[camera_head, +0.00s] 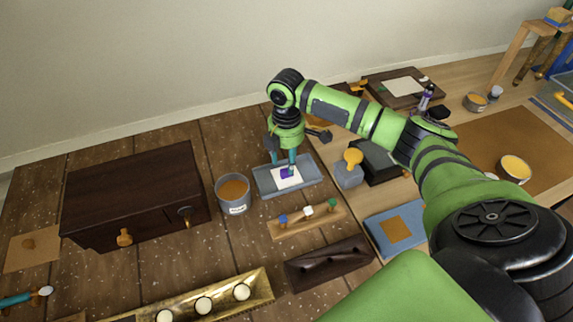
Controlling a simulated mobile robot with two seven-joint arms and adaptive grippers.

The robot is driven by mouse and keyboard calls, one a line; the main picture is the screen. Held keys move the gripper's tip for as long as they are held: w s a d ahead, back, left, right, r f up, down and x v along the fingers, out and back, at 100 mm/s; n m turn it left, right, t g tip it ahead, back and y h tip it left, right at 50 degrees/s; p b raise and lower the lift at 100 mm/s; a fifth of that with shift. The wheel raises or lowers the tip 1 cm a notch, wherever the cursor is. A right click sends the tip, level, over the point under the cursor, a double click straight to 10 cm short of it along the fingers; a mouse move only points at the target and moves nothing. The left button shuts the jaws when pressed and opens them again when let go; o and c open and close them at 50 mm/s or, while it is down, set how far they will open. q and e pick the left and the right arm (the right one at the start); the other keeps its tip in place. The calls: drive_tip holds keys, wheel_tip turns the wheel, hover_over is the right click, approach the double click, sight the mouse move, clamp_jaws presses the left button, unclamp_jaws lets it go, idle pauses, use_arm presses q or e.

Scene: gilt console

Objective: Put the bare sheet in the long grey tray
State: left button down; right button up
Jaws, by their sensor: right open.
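The long grey tray (306,179) lies on the plank surface near the middle. A white sheet (291,184) with a purple patch (287,173) lies inside it, within the tray's rim. My right gripper (282,163) points down over the tray, open, with its fingertips close to the sheet's far edge. I cannot tell whether the fingertips touch the sheet. Another pale sheet (403,86) lies on a dark board at the back right. My left gripper is not in view.
A grey pot (233,195) stands just left of the tray, and a dark cabinet (133,195) farther left. A wooden rack (302,221) with small knobs lies in front. A grey block (348,176) with a yellow top is at the right.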

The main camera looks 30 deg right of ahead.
wheel_tip(320, 180, up, 9)
drive_tip(key=shift+b, duration=0.4)
